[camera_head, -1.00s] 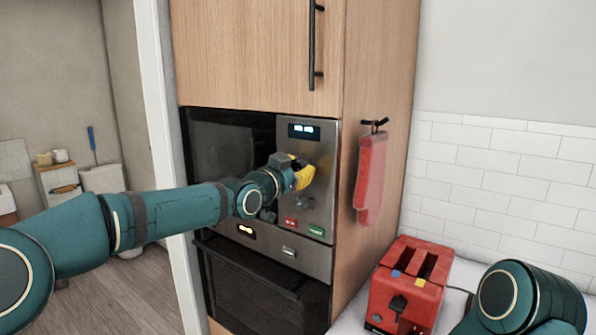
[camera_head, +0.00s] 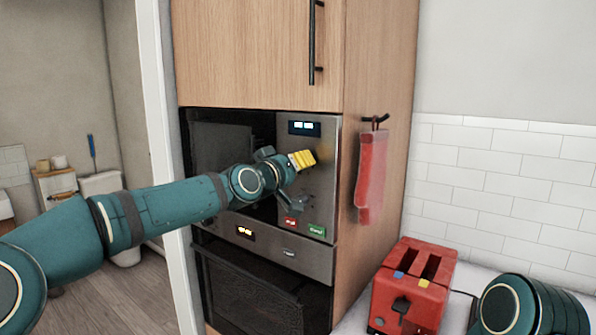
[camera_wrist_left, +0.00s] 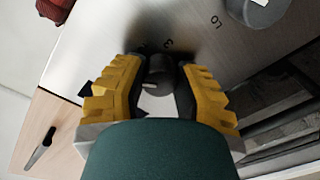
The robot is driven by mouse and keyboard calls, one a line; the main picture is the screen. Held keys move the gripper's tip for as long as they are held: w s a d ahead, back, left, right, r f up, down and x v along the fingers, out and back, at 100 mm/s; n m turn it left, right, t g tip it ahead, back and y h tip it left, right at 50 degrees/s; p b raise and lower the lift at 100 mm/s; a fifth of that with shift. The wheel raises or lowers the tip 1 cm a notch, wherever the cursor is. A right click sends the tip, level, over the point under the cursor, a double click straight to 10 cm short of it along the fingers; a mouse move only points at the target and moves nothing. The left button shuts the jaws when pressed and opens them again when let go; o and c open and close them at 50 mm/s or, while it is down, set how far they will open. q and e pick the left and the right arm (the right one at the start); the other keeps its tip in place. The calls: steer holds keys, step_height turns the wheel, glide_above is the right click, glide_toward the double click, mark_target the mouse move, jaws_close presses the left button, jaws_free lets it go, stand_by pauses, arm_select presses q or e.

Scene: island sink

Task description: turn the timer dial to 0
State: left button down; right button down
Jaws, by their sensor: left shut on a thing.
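The timer dial (camera_wrist_left: 158,76) is a dark round knob on the steel control panel (camera_head: 321,195) of the upper built-in appliance. In the left wrist view it sits between the yellow fingers of my left gripper (camera_wrist_left: 160,70), which are shut on it. Printed numbers, including what looks like a 3, show on the panel by the dial. The dial's pointer and zero mark cannot be made out. In the head view my left gripper (camera_head: 303,159) is at the panel below the display (camera_head: 304,128) and hides the dial. My right gripper is out of view.
A second grey knob (camera_wrist_left: 258,10) is close by on the panel. Red (camera_head: 291,221) and green (camera_head: 316,230) buttons sit below the gripper. A red toaster (camera_head: 420,300) stands on the counter.

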arm_select(q)
steer(key=n+b, duration=0.1)
steer(key=n, duration=0.4)
steer(key=shift+d, duration=0.1)
steer(key=n, duration=0.5)
steer(key=shift+n, duration=0.3)
stand_by(0.3)
steer(key=c, duration=0.6)
jaws_free()
